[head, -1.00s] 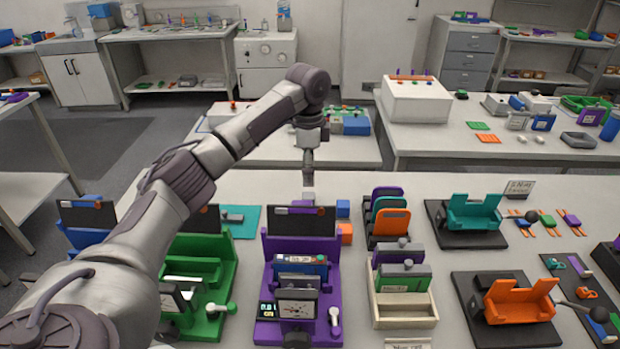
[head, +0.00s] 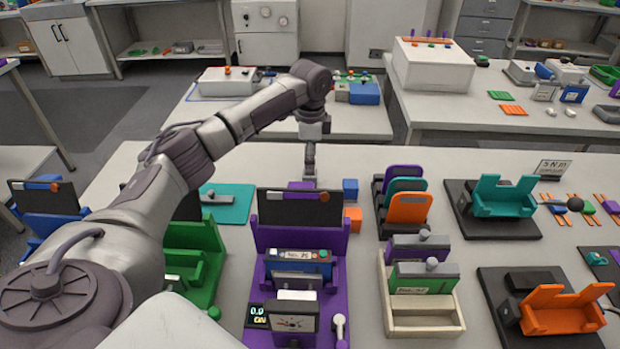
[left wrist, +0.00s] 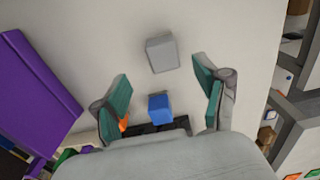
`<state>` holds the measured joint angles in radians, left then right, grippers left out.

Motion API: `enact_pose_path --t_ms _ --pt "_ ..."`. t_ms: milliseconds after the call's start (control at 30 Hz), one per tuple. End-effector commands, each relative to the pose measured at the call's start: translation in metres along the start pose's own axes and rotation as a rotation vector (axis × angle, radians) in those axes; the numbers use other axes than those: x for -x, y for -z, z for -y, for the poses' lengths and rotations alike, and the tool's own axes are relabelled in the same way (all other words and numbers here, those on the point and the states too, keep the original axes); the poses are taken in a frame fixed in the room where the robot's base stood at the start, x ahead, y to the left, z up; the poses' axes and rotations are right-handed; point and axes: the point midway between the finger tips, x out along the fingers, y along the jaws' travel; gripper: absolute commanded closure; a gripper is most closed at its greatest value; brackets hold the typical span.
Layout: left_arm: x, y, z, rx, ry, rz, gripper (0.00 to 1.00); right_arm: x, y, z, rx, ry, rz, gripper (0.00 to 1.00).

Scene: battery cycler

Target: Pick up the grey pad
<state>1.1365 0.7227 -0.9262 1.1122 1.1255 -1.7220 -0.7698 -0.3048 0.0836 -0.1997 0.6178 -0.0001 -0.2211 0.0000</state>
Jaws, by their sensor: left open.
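A small grey pad (left wrist: 162,53) lies on the light tabletop in the left wrist view. It sits ahead of my open left gripper (left wrist: 163,75), whose teal-lined fingers are spread on either side of the space below it. The pad is apart from both fingers. A blue block (left wrist: 160,108) shows between the fingers, nearer the palm. In the head view my left gripper (head: 309,178) points down behind the purple cycler's dark screen. Its fingertips are hidden there, and I cannot make out the grey pad. My right gripper is not in view.
The purple cycler (head: 347,270) stands in front of the left gripper. The blue block (head: 350,189) and an orange block (head: 352,219) are just right of it. A wooden box (head: 428,322) and a rack with an orange plate (head: 408,209) stand further right.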

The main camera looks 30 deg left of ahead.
Motion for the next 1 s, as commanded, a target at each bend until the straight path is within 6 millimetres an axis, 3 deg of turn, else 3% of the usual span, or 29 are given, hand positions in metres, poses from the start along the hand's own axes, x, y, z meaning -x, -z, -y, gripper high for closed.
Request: enact_pose_path --t_ms 233,500,800,1000 --pt "-0.018 0.000 0.001 0.000 -0.001 0.001 0.27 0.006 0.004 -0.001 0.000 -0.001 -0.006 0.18" --pt "-0.056 -0.002 0.003 0.000 -0.001 0.000 0.27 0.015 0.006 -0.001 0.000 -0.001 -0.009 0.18" --pt "-0.063 -0.001 0.003 -0.001 0.000 -0.001 0.27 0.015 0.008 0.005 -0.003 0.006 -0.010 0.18" --pt "-0.063 -0.001 0.004 -0.001 0.000 -0.001 0.59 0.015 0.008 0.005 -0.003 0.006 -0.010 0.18"
